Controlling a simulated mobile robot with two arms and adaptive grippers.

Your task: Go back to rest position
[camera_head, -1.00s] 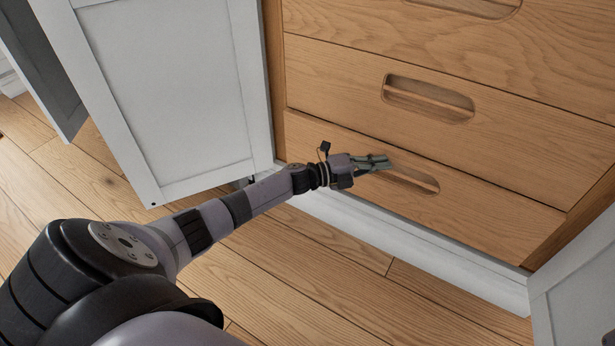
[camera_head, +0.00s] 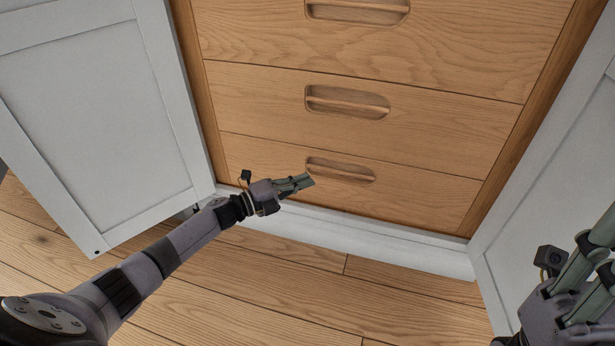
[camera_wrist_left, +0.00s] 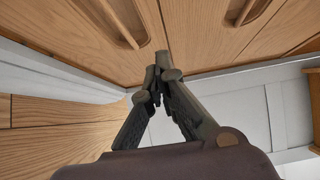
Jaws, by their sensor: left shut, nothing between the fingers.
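My left gripper (camera_head: 302,182) is shut and empty. In the head view it is in front of the lowest drawer (camera_head: 425,198), just left of that drawer's recessed handle (camera_head: 340,170). In the left wrist view its fingers (camera_wrist_left: 158,72) meet at the tips, with drawer fronts beyond them. I cannot tell whether the tips touch the drawer. My right gripper (camera_head: 600,255) shows at the right edge of the head view, partly cut off, and its fingertips lie close to the frame edge. All drawers in view look shut.
An open white door (camera_head: 110,120) stands left of the drawers and another white door (camera_head: 560,170) stands at the right. A white plinth (camera_head: 350,235) runs below the drawers. The wooden floor (camera_head: 270,290) in front is clear.

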